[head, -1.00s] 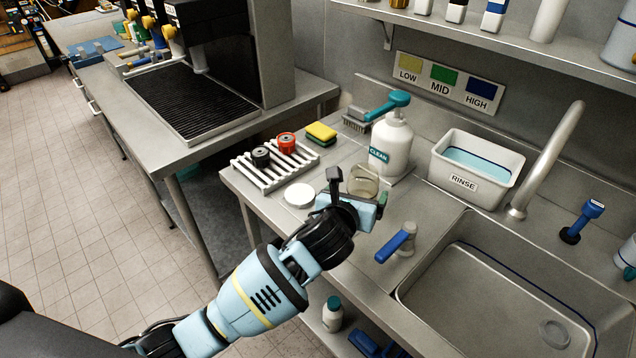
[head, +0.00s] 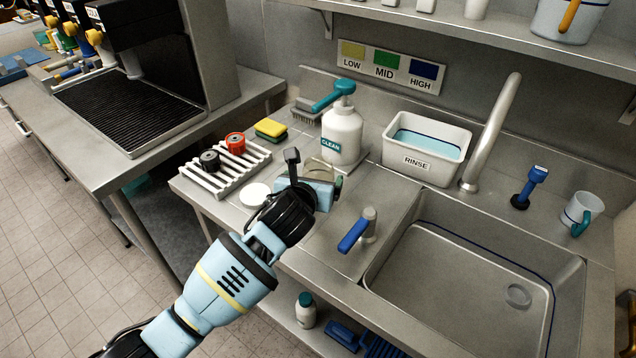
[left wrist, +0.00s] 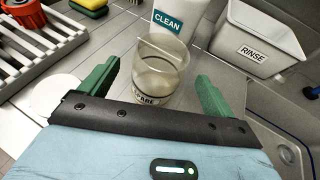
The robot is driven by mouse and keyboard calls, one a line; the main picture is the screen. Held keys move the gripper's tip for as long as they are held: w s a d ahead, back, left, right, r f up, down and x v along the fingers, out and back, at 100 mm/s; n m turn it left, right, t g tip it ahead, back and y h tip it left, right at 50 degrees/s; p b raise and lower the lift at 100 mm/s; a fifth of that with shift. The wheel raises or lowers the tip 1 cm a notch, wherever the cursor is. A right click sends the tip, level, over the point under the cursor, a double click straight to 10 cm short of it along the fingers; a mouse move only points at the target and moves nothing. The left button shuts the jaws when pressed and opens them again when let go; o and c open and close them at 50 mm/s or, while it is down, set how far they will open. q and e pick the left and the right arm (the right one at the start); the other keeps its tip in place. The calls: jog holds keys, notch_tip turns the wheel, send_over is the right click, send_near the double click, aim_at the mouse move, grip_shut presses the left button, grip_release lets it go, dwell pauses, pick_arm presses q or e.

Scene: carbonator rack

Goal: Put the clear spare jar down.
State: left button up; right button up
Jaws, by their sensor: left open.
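The clear spare jar (left wrist: 160,78) stands upright on the steel counter in the left wrist view, with a partly visible label on its lower front. It is between the two green fingers of my left gripper (left wrist: 158,92), which are spread with a gap on each side of it. In the head view the jar (head: 318,168) is mostly hidden behind my left gripper (head: 308,182). The jar is just in front of the white CLEAN bottle (head: 342,135). My right gripper does not show clearly.
A slatted white rack (head: 225,172) with a black and a red knob-like part is left of the jar, beside a white disc (head: 255,194). The RINSE tub (head: 417,163), blue-handled tap (head: 357,232) and sink (head: 460,290) are to the right.

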aim_at(321, 167)
pick_arm(q)
jog(key=x, duration=0.3)
jog(key=shift+w+f+b, duration=0.15)
jog(key=shift+f+b, duration=0.15)
jog(key=shift+b, duration=0.05)
jog(key=shift+w+d+f, duration=0.1)
jog(key=shift+w+d, duration=0.1)
jog(key=shift+w, duration=0.4)
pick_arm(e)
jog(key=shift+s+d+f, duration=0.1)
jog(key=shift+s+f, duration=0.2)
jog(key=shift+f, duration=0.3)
pick_arm(q)
jog(key=shift+c, duration=0.9)
jog(key=c, duration=1)
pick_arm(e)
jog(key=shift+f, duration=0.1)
